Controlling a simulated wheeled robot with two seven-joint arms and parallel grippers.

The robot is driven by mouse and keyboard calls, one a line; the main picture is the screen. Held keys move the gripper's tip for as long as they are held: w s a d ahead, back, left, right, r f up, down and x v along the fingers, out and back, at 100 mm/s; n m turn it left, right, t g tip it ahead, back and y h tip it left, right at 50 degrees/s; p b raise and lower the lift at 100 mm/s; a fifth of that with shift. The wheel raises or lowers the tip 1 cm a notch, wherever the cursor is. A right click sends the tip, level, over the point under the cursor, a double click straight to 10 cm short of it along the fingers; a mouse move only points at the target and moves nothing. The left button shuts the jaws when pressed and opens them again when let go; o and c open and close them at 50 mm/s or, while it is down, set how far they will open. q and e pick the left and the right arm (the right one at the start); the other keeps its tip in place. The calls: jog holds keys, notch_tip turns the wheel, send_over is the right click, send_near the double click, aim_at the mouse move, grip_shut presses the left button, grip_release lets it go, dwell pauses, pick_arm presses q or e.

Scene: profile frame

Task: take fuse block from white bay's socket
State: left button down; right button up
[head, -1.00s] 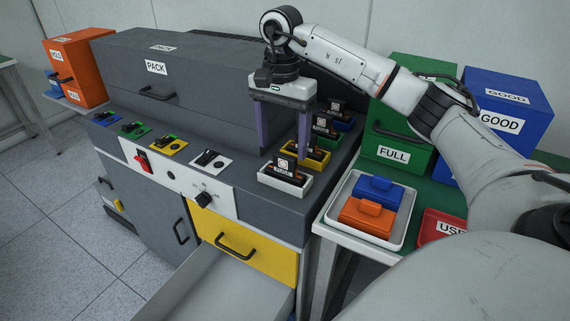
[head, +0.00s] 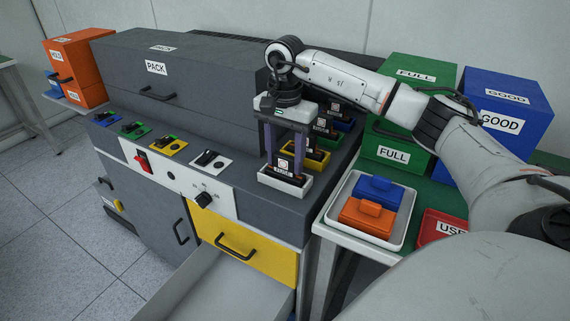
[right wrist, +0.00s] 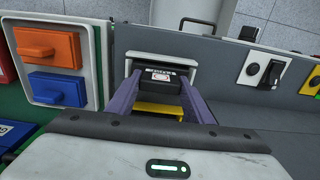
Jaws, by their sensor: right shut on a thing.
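The white bay (head: 290,189) is the front one in a row of bays on the grey machine's right side. A black fuse block (head: 285,170) with a white label stands upright in its socket. My right gripper (head: 286,170) is over the white bay with its purple fingers pointing down, shut on the fuse block. In the right wrist view the fuse block (right wrist: 162,76) lies between the two fingers, and the white bay (right wrist: 163,60) shows around it. The socket itself is hidden under the block. My left gripper is not in view.
A yellow bay (head: 317,160) and other bays stand behind. A white tray (head: 341,222) with an orange block (head: 366,218) and a blue block (head: 380,191) is to the right. Green and blue boxes stand behind the tray.

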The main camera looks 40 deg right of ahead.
jog(key=shift+r, duration=0.1)
notch_tip(320, 180, up, 10)
jog(key=shift+f, duration=0.1)
dwell(0.3)
